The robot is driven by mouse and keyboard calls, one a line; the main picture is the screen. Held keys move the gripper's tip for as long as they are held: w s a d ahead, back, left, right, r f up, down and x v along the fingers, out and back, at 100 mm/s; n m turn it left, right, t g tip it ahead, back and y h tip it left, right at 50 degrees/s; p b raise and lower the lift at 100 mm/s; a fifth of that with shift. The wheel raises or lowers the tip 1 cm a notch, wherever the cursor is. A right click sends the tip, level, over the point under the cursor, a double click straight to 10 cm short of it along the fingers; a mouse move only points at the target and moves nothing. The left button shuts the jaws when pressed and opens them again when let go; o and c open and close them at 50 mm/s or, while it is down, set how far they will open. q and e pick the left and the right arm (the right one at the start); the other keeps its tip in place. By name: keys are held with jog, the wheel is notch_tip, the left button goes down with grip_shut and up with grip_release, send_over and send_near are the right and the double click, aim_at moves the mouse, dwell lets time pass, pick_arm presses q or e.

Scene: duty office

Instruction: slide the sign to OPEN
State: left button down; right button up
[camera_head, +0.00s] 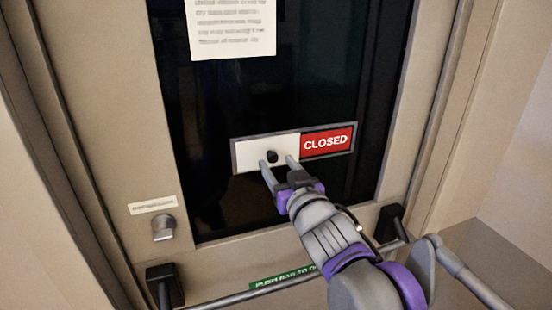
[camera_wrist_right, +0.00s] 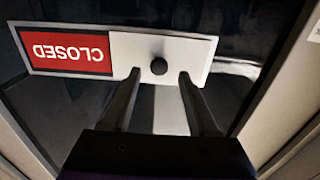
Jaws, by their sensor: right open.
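The sliding sign (camera_head: 328,141) is mounted on the dark glass of the door. Its right half shows a red panel reading CLOSED, and a white slider plate (camera_head: 246,153) covers its left half. A black knob (camera_head: 272,156) sticks out of the white plate. My right gripper (camera_head: 277,162) is open, with its fingertips just below the knob in the head view. In the right wrist view the sign appears upside down, and the knob (camera_wrist_right: 159,66) lies between and just beyond the two spread fingertips (camera_wrist_right: 160,77). My left gripper is not in view.
A push bar (camera_head: 250,294) with black end brackets crosses the door below my right arm. A green label (camera_head: 283,279) sits by it. A lock cylinder (camera_head: 163,228) is at the lower left, and a paper notice (camera_head: 232,27) hangs above the sign.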

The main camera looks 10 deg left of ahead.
aim_at(271, 156)
jog(key=shift+x, duration=1.05)
grip_shut()
dwell(0.7)
